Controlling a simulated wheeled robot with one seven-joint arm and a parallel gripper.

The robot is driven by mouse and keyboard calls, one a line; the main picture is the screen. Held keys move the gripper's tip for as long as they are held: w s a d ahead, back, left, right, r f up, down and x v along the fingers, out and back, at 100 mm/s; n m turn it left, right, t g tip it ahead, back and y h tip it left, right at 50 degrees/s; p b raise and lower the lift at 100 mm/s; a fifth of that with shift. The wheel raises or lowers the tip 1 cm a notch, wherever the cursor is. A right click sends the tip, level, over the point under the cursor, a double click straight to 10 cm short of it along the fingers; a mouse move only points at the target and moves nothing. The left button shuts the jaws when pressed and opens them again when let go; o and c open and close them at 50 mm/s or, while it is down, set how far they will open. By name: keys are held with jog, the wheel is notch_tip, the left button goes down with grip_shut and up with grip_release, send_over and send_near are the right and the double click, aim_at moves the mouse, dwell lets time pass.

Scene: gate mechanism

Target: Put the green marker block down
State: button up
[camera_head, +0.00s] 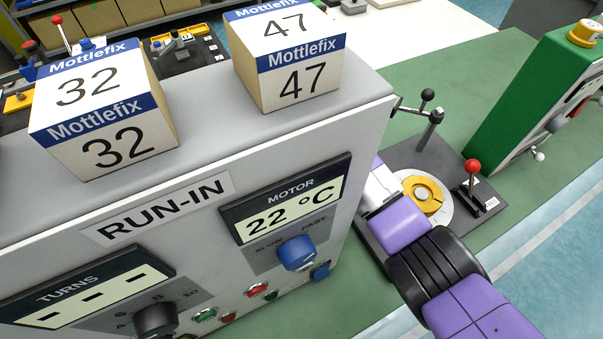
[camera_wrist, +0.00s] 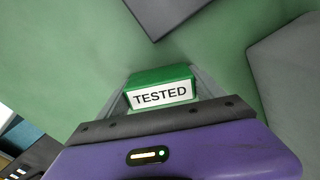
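The green marker block (camera_wrist: 160,80) shows in the wrist view, with a white label reading "TESTED". It sits between the two grey fingers of my gripper (camera_wrist: 162,88), which lie against its left and right sides. My gripper is shut on it. A green work surface (camera_wrist: 70,60) lies beyond the block; I cannot tell whether the block touches it. In the head view my purple arm reaches behind the grey run-in machine (camera_head: 200,165), which hides the fingers and the block.
A dark mechanism plate (camera_head: 405,155) with a yellow dial (camera_head: 431,205) and red-knobbed lever (camera_head: 473,166) stands right of my arm. A green-sided device (camera_head: 520,100) is farther right. Boxes marked 32 (camera_head: 100,110) and 47 (camera_head: 290,60) stand on the machine.

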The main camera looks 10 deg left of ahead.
jog(key=c, duration=0.7)
jog(key=shift+o, duration=0.2)
jog(key=shift+r, duration=0.1)
notch_tip(320, 180, up, 20)
jog(key=p, duration=0.4)
